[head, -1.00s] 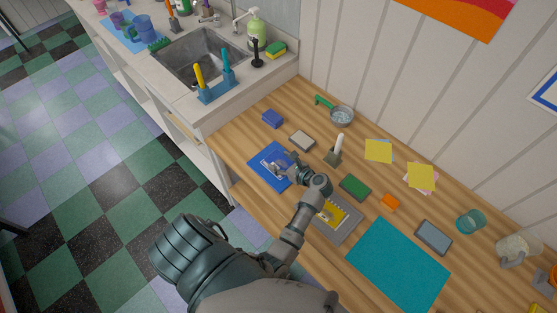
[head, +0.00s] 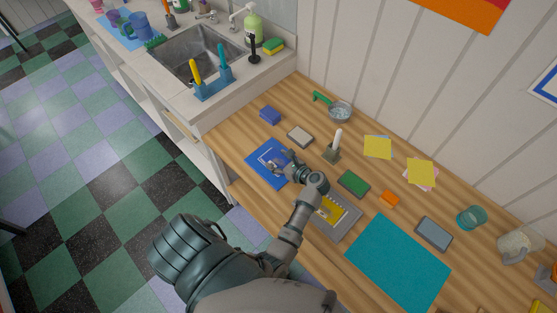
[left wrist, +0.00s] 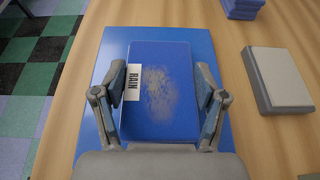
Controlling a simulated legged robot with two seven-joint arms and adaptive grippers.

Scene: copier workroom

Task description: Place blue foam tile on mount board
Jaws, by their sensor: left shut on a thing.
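The blue foam tile (left wrist: 160,90), with a white "RAIN" label and a worn grey patch, lies flat between my left gripper's fingers in the left wrist view. My left gripper (left wrist: 160,104) is shut on its two sides. Below the tile is a larger, flat blue board (left wrist: 215,55), which looks like the mount board; its edges show around the tile. Whether the tile touches the board is hard to tell. In the head view my left gripper (head: 281,163) is over this blue board (head: 258,168), near the counter's front edge. My right gripper is out of view.
A grey-and-white block (head: 300,137) and a blue block (head: 270,115) lie behind the board. A candle-like holder (head: 332,152), a green block (head: 353,184) and a grey tray with yellow (head: 344,226) stand to the right. A teal mat (head: 398,262) lies farther right.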

